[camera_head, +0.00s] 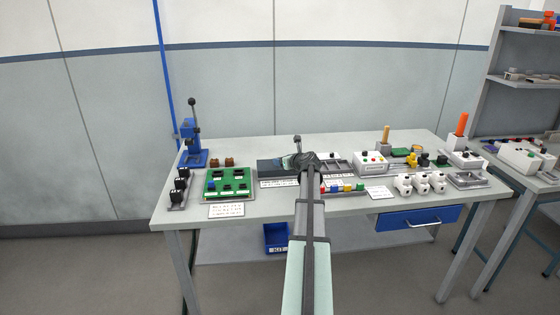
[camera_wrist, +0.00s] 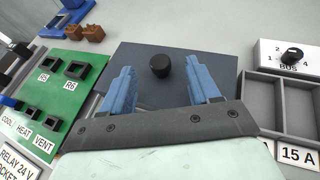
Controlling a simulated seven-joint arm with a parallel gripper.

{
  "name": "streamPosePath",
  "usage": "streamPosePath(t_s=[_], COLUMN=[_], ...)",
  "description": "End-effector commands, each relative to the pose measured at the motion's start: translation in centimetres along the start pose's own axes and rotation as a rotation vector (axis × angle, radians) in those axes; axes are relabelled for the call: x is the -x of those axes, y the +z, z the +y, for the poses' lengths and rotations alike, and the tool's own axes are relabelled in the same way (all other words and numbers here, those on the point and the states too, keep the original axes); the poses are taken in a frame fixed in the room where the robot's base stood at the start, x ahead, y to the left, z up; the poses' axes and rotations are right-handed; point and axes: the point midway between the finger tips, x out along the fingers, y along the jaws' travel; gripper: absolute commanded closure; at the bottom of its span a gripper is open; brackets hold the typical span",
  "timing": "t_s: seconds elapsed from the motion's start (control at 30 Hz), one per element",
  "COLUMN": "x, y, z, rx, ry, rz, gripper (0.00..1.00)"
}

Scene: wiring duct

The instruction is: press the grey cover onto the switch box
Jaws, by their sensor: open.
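A flat dark grey panel with a black knob (camera_wrist: 160,66) in its middle fills the centre of the wrist view; I take this panel (camera_wrist: 150,52) to be the grey cover. It also shows in the head view (camera_head: 268,167), partly behind my arm. My gripper (camera_wrist: 161,68) is open, its two blue fingers apart, with the knob between the fingertips in the picture. I cannot tell how high the tips are or whether they touch. A white box (camera_wrist: 268,53) marked BUS with a black rotary knob stands at right. Whether it is the switch box is unclear.
A green board (camera_head: 228,183) with black sockets lies to the left, with brown blocks (camera_head: 222,162) behind it. A grey compartment tray (camera_wrist: 279,101), with a 15 A label, is close on the right. A blue lever press (camera_head: 192,145) stands at the back left.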

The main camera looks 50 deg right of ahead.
Motion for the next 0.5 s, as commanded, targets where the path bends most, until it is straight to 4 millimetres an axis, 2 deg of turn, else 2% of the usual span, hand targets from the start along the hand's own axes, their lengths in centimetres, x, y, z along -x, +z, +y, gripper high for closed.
streamPosePath(t_s=[0.03,0.2,0.5], x=[1.4,4.7,8.5], y=[-0.1,-0.1,0.0], z=[0.2,0.2,0.1], rx=[0.000,0.000,0.000], ry=[-0.002,-0.002,-0.001], rz=[-0.002,-0.001,-0.001], gripper=[0.39,0.39,0.39])
